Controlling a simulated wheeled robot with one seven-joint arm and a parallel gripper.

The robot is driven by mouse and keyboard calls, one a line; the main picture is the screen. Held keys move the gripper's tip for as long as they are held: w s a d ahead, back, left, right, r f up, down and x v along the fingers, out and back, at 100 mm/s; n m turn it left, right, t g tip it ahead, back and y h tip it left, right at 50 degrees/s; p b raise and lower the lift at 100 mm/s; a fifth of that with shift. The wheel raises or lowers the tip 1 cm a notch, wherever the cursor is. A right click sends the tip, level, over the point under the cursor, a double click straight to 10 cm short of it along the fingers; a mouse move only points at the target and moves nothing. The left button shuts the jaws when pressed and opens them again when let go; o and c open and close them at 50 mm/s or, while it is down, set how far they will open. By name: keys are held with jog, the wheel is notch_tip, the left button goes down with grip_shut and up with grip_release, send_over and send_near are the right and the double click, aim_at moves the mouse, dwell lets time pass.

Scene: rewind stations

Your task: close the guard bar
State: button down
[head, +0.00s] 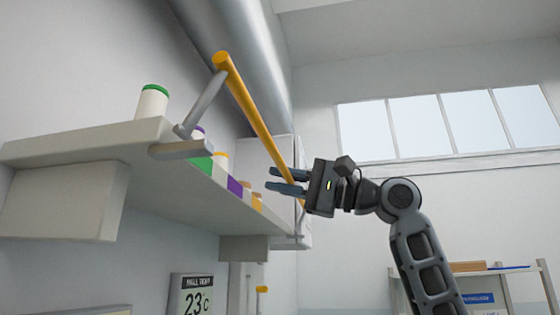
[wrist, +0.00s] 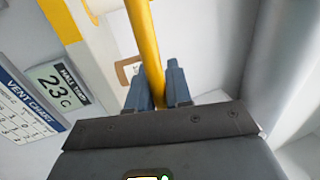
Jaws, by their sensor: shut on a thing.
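The guard bar (head: 258,118) is a yellow bar on grey arms. In the head view it stands raised above and in front of a shelf, slanting down from upper left to lower right. My gripper (head: 274,180) is at the bar's lower right part, with one finger above the other. In the wrist view the yellow bar (wrist: 144,40) runs down between the two blue-grey fingers of my gripper (wrist: 160,90), which are shut on it. The bar's right end is partly hidden behind the gripper in the head view.
The pale shelf (head: 75,143) holds a white jar with a green lid (head: 152,102) and several other containers. A large grey pipe (head: 240,40) runs above. A temperature sign (head: 192,295) hangs below. A rack (head: 500,285) stands at lower right.

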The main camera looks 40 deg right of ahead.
jog(key=shift+w+a+g+h+p, duration=0.4)
jog(key=shift+w+g+h+p, duration=0.15)
jog(key=shift+g+h, duration=0.4)
jog(key=shift+w+a+g+h+p, duration=0.4)
jog(key=shift+w+g+h, duration=0.25)
jog(key=shift+g, duration=0.5)
jog(key=shift+f, duration=0.1)
jog(key=c, duration=1.1)
grip_release()
jog(key=shift+w, duration=0.1)
jog(key=shift+b+v, duration=1)
jog(key=shift+v, duration=2.9)
